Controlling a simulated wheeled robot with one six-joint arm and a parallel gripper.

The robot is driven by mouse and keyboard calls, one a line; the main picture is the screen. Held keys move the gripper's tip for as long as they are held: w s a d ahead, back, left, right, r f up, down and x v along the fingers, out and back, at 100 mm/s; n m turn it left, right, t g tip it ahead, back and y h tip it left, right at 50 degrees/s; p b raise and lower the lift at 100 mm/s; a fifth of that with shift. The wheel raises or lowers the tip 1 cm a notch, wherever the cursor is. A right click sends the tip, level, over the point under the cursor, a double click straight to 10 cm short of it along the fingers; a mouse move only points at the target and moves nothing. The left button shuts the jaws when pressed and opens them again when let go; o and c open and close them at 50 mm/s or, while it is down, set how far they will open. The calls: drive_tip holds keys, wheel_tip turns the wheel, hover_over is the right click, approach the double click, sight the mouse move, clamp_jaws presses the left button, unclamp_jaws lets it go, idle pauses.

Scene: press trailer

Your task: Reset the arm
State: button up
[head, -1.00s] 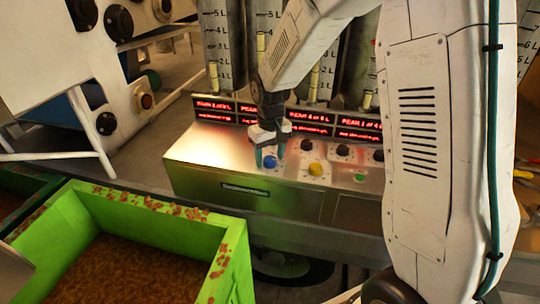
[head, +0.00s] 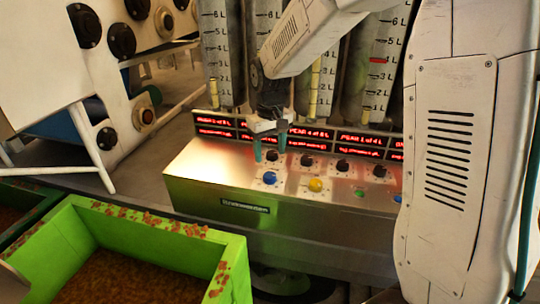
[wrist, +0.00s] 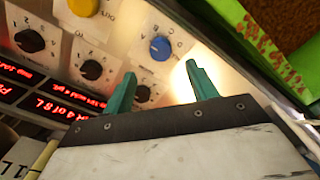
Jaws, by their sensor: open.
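My gripper (head: 269,150) is in the middle of the head view, above the back left part of a metal control box (head: 215,180). Its two teal fingers are apart, with nothing between them. A blue knob (head: 270,178) is on the box top just below the fingers. In the wrist view my gripper (wrist: 161,88) shows both teal fingers spread, and the blue knob (wrist: 160,48) lies beyond the gap between them. A yellow knob (head: 316,185) is right of the blue one. My white arm covers the right side of the head view.
Several black knobs (head: 342,165) line the box top, with a green button (head: 360,194) at the right. Red displays (head: 335,142) and measuring cylinders (head: 216,60) stand behind. A green crate (head: 235,255) of brown material is at the front left. White machinery (head: 40,60) is at the left.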

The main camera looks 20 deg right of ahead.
idle(0.3)
drive_tip(key=s+r, duration=0.3)
drive_tip(key=s, duration=0.7)
drive_tip(key=s+d+r+m+t, duration=0.1)
drive_tip(key=s+r, duration=0.3)
drive_tip(key=s, duration=0.6)
drive_tip(key=s+d+r+m, duration=0.1)
drive_tip(key=s+r, duration=0.2)
drive_tip(key=s, duration=0.7)
drive_tip(key=shift+s+d+r, duration=0.2)
drive_tip(key=shift+s+r, duration=0.05)
drive_tip(key=shift+s, duration=0.15)
